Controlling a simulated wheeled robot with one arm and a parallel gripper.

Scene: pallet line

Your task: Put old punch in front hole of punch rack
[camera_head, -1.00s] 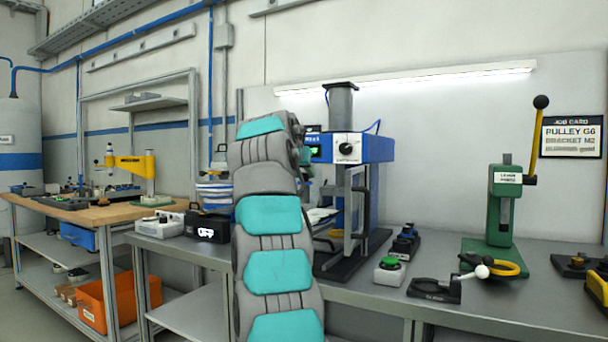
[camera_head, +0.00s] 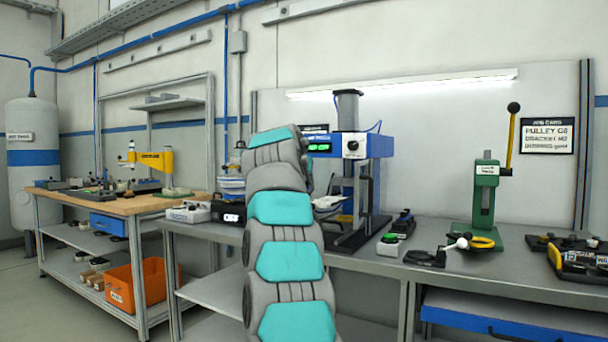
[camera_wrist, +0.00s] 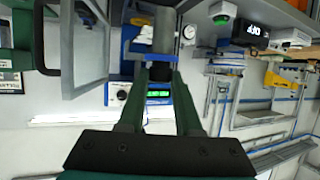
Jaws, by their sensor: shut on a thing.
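My gripper (camera_wrist: 159,62) shows in the wrist view, its two dark green fingers closed on a grey cylinder with a dark end, which looks like the old punch (camera_wrist: 164,32). The punch stands out beyond the fingertips toward the top of the picture. In the head view my own arm hides the gripper and the punch. The blue press (camera_head: 362,146) stands behind the arm and also shows upside down in the wrist view (camera_wrist: 130,78), behind the fingers. I cannot single out the punch rack or its front hole in either view.
A grey bench (camera_head: 350,262) carries a green-button box (camera_head: 389,246), a green lever press (camera_head: 485,205) and dark fixtures (camera_head: 560,243) at right. A black display box (camera_head: 229,213) is left of my arm. A wooden bench (camera_head: 130,205) and orange crate (camera_head: 140,285) stand farther left.

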